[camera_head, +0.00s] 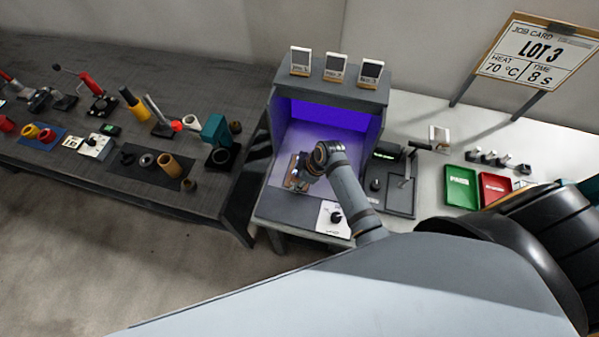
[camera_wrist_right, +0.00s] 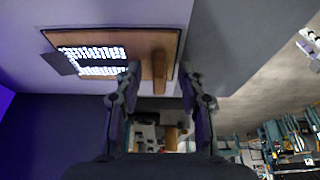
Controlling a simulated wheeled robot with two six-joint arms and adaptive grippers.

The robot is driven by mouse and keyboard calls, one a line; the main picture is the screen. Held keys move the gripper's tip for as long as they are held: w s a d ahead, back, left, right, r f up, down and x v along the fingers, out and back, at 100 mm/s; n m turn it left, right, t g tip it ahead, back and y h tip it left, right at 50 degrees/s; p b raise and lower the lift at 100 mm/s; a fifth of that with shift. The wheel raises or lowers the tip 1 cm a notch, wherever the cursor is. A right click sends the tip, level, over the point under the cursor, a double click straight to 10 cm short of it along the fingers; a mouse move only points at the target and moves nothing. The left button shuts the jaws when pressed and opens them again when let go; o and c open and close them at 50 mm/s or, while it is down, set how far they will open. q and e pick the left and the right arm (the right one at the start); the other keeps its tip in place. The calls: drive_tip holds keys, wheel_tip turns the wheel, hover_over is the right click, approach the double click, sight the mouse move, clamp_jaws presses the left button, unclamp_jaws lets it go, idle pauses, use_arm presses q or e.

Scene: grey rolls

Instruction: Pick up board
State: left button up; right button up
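A small brown board (camera_head: 293,181) lies on the floor of the violet-lit booth, near its front edge. In the right wrist view the board (camera_wrist_right: 140,42) is a wooden plate with a dark panel covered in bright white marks and a raised wooden bar (camera_wrist_right: 160,70). My right gripper (camera_wrist_right: 161,72) is open, its fingertips on either side of the bar with gaps showing on both sides. In the head view my right gripper (camera_head: 303,172) is over the board and hides part of it. My left gripper is not in view.
The booth (camera_head: 330,95) has side walls and a roof bearing three small cards. A dark fixture with a lever (camera_head: 397,185) stands right of it, then a green tray (camera_head: 460,187) and a red tray (camera_head: 495,188). A dark table (camera_head: 90,165) with several tools is left.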

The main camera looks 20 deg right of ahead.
drive_tip(key=shift+w+f, duration=0.1)
drive_tip(key=shift+f, duration=0.05)
clamp_jaws()
drive_tip(key=shift+r, duration=0.2)
drive_tip(key=shift+r, duration=0.3)
drive_tip(key=s+d+r+b, duration=0.2)
drive_tip(key=s+d+r, duration=0.3)
drive_tip(key=s+r, duration=0.7)
drive_tip(key=shift+s, duration=0.6)
